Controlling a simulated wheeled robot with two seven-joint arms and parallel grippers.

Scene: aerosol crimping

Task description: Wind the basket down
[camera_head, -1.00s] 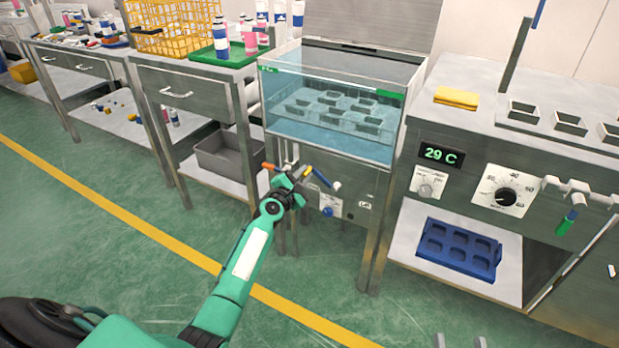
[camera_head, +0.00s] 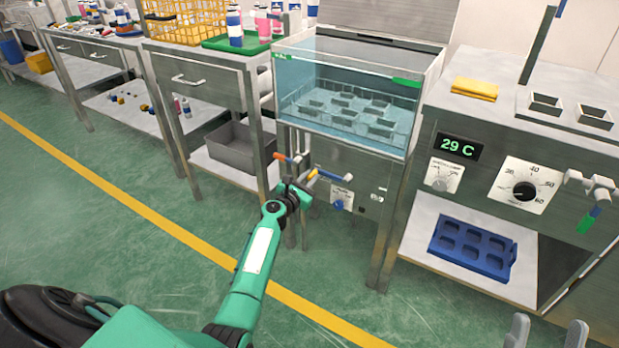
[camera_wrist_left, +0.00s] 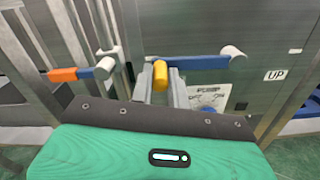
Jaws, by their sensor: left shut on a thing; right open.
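The water tank (camera_head: 300,120) has clear walls and holds blue-tinted water. The basket (camera_head: 362,112) shows inside it as grey square compartments; its exact depth is hard to tell. Below the tank front is a crank with a blue arm (camera_wrist_left: 195,62), a white end knob (camera_wrist_left: 233,53) and a yellow grip (camera_wrist_left: 160,75). My left gripper (camera_head: 303,185) is shut on the yellow grip; its fingers (camera_wrist_left: 160,90) stand on either side of it in the left wrist view. My right gripper (camera_head: 547,336) is open and empty at the bottom right edge.
An orange-and-blue lever (camera_wrist_left: 75,74) is close left of the crank. An UP label (camera_wrist_left: 275,75) is to its right. A bench with a 29 C display (camera_head: 459,147) and a blue tray (camera_head: 472,248) stands right. The green floor in front is clear.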

